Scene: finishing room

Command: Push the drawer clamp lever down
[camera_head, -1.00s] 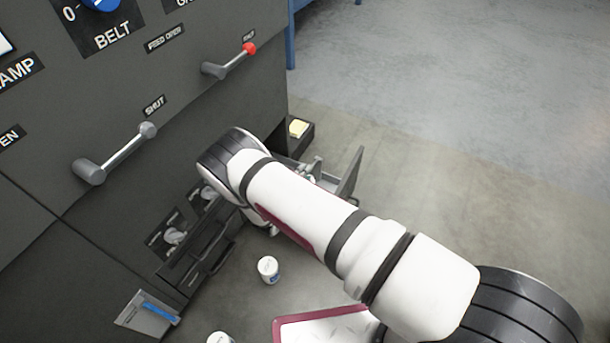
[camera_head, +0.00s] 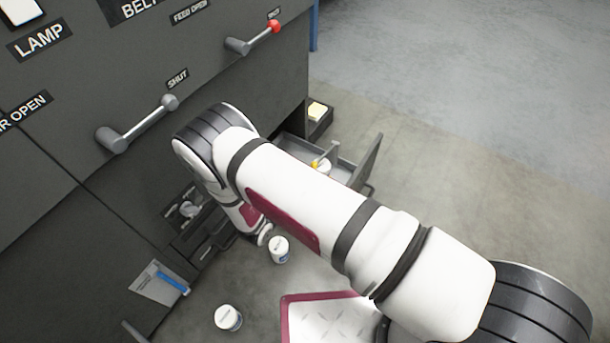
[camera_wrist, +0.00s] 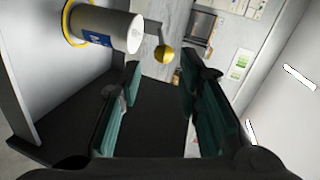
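A small lever with a round yellow knob (camera_wrist: 166,54) shows in the wrist view, just beyond my fingertips and roughly in line with the gap between them. In the head view a yellow spot (camera_head: 315,163), likely the same knob, shows at the open drawer (camera_head: 293,150), partly behind my arm. My gripper (camera_wrist: 160,62) is open and empty, its two teal-padded fingers apart. I see no contact with the knob. My gripper is hidden behind my arm in the head view.
A white cylinder with a blue label (camera_wrist: 105,28) is close to my left finger in the wrist view. A grey lever (camera_head: 140,125) and a red-knobbed lever (camera_head: 255,38) are on the cabinet front. Open floor lies at right.

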